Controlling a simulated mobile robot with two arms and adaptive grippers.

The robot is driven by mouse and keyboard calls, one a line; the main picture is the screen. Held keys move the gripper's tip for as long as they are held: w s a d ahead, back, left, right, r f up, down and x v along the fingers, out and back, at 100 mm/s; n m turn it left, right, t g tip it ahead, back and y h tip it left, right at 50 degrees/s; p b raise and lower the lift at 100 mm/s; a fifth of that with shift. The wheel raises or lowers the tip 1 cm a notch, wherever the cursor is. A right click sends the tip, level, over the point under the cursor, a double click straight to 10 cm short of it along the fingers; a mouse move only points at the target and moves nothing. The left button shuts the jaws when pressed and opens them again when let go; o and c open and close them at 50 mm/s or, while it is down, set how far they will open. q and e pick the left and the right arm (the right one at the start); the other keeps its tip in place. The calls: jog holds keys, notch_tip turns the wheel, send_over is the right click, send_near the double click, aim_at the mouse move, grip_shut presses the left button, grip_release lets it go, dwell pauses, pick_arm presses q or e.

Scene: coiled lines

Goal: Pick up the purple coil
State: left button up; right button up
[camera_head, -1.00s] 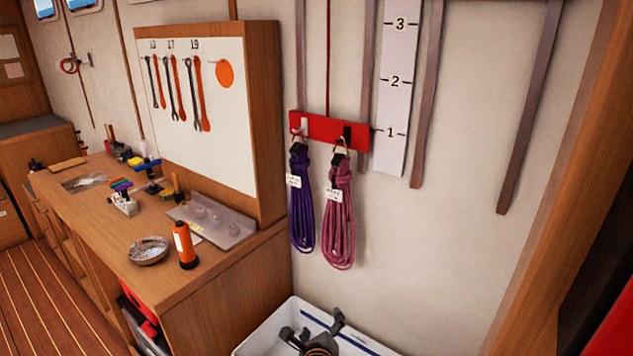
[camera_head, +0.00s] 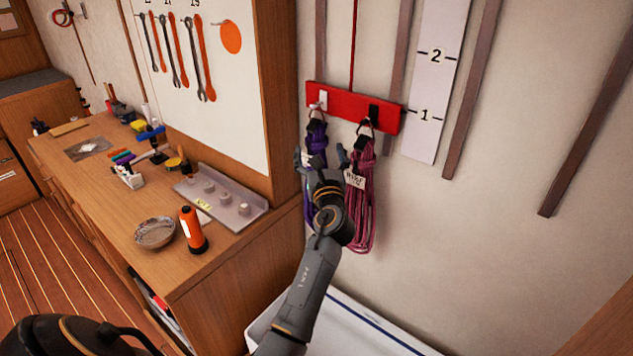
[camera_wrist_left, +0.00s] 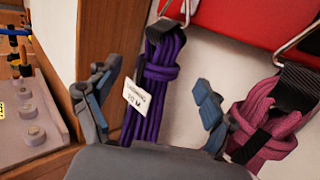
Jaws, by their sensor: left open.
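The purple coil (camera_head: 317,138) hangs from the left hook of a red wall rack (camera_head: 352,106). It also shows in the left wrist view (camera_wrist_left: 167,72), with a black band at its top and a white tag. My left gripper (camera_head: 322,160) is open in front of this coil and hides much of its lower part. In the left wrist view the coil stands between the two spread fingers (camera_wrist_left: 153,98), and I see no grip on it. My right gripper is not in view.
A pink coil (camera_head: 362,205) hangs close on the right, near the right finger; it also shows in the left wrist view (camera_wrist_left: 268,122). A wooden tool cabinet (camera_head: 285,90) stands close on the left. A white bin (camera_head: 372,322) lies below.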

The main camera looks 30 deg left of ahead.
aim_at(318, 146)
pick_arm(q)
jog(key=shift+w+a+r, duration=0.15)
jog(key=shift+w+a, duration=0.2)
jog(key=shift+w, duration=0.1)
jog(key=x, duration=0.4)
jog(key=shift+w+a+f+p, duration=0.2)
jog(key=shift+w+f+p, duration=0.05)
jog(key=shift+p, duration=0.15)
jog(key=shift+s, duration=0.1)
pick_arm(e)
jog(key=shift+w+a+r, duration=0.4)
jog(key=shift+w+a, duration=0.3)
jog(key=shift+w, duration=0.05)
pick_arm(q)
jog(key=shift+d+r, duration=0.1)
jog(key=c, duration=0.3)
grip_shut()
pick_arm(e)
jog(key=shift+s+d, duration=0.2)
jog(key=shift+d, duration=0.2)
